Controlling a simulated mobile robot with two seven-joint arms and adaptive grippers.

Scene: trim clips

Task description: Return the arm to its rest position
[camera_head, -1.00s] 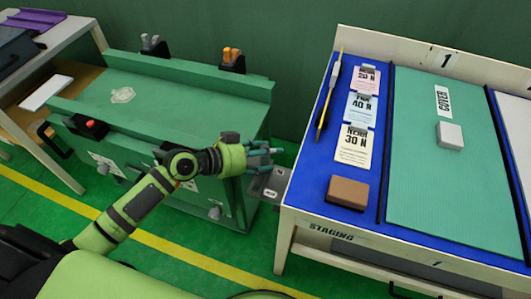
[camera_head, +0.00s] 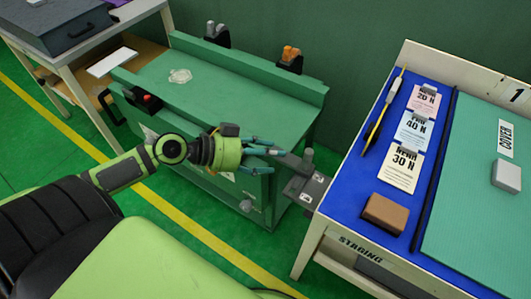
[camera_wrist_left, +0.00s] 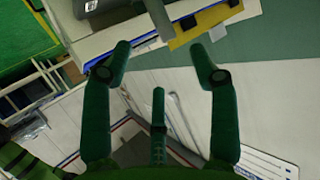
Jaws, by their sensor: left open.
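My left arm comes in from the left in the head view. Its green gripper (camera_head: 272,147) is open, with teal fingers spread and nothing between them. It is in front of the green cabinet's right end, left of the staging table, and appears apart from both. In the left wrist view the open fingers (camera_wrist_left: 160,58) show dark green, with no object between them. My right gripper is in neither view.
The green cabinet (camera_head: 190,105) carries clips at its back and a red-button box (camera_head: 148,101). A grey bracket (camera_head: 303,184) sits between it and the blue-topped staging table (camera_head: 345,195). A brown block (camera_head: 386,213) lies there. Green floor is free in front.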

